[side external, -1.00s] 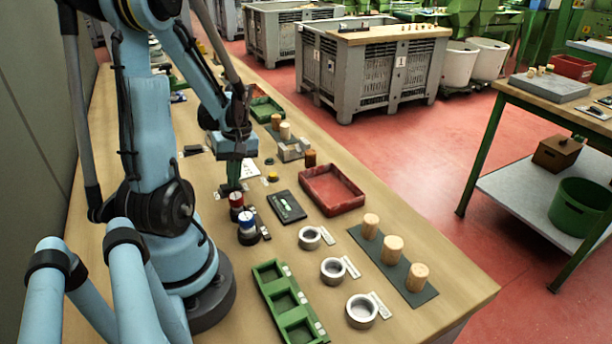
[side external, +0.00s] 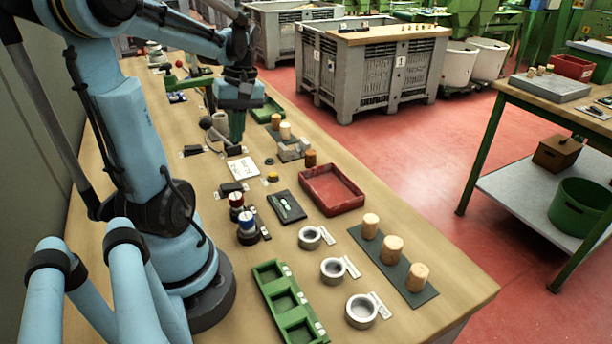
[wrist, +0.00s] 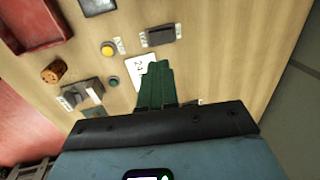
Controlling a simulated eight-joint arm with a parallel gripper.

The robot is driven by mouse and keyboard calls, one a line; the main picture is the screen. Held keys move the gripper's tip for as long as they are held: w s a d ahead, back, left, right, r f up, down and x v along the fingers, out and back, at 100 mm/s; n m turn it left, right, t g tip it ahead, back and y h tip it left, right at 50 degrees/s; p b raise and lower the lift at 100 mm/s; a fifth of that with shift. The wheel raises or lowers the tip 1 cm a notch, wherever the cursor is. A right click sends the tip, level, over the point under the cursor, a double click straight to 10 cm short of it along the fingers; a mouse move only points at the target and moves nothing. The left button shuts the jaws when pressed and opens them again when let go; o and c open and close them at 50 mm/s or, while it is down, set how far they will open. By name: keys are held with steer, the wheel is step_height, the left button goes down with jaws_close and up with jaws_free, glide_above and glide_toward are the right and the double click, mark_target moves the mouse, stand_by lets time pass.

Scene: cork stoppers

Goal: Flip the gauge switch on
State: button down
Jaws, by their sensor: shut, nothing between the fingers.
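My gripper (side external: 237,138) has green fingers pressed together, pointing down over the table beyond a white card (side external: 242,168). The closed fingers (wrist: 154,70) also show in the wrist view, overlapping that card (wrist: 134,70) in the picture. A dark switch-like block (side external: 231,188) lies on the near side of the card, apart from the fingers. In the wrist view this block (wrist: 160,36) has small white labels at its ends. Another low dark block (side external: 193,150) lies left of the fingers. I cannot read which one is the gauge switch, nor see its lever position.
A yellow button (side external: 272,177), a grey block (side external: 293,151) and a cork (side external: 310,158) stand right of the card. A red tray (side external: 331,190) is further right. Red and blue-topped knobs (side external: 247,226) stand nearer. A grey upright post (side external: 221,122) is close beside the fingers.

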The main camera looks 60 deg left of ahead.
mark_target(228, 187)
steer(key=shift+w+r, duration=0.2)
steer(key=shift+r, duration=0.9)
steer(key=shift+s+r, duration=0.1)
steer(key=shift+s, duration=0.65)
steer(key=s+f, duration=0.1)
steer(key=f, duration=0.8)
steer(key=s+f, duration=0.1)
steer(key=f, duration=0.3)
steer(key=shift+s+f, duration=0.35)
steer(key=shift+f, duration=0.05)
steer(key=shift+s+f, duration=0.1)
steer(key=shift+f, duration=0.05)
steer(key=shift+w, duration=0.85)
